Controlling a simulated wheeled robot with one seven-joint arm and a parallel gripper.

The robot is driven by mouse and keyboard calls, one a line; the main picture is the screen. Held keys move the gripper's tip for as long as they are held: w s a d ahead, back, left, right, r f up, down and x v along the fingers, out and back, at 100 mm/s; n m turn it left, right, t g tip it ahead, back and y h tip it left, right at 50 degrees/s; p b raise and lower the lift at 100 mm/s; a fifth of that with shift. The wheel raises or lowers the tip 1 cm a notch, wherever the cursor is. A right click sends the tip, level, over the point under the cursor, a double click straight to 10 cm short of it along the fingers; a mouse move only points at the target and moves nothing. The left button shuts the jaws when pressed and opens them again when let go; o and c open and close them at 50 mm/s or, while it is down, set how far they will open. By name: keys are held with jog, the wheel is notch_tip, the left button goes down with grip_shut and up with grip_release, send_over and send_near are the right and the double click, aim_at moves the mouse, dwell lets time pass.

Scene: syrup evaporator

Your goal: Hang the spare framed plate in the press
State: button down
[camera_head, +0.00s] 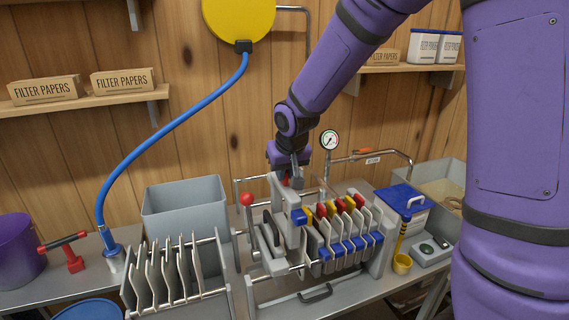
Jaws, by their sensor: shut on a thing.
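The press (378,262) stands on the bench right of centre. Several framed plates with red, yellow and blue tabs hang side by side in it. My gripper (290,184) is above the press's left part, pointing down. It is shut on a pale grey framed plate (283,200), which is upright at the left end of the row. A blue block (298,216) shows at that plate's right side. Its lower part is hidden among the press parts, so I cannot tell whether it rests on the rails. The jaw tips are small and partly hidden.
A rack (227,300) of several pale plates stands left of the press. A grey bin (180,205) is behind it. A red-knobbed lever (247,199) rises at the press's left. A gauge (329,140) and pipe stand behind. A blue-lidded box (401,197) stands right.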

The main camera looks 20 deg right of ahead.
send_over(283, 222)
jog(key=s, duration=0.1)
jog(key=shift+f, duration=3.9)
jog(key=shift+f, duration=3.65)
jog(key=c, duration=0.8)
grip_release()
jog(key=shift+s, duration=0.1)
jog(key=shift+o, duration=0.2)
jog(key=shift+v, duration=4)
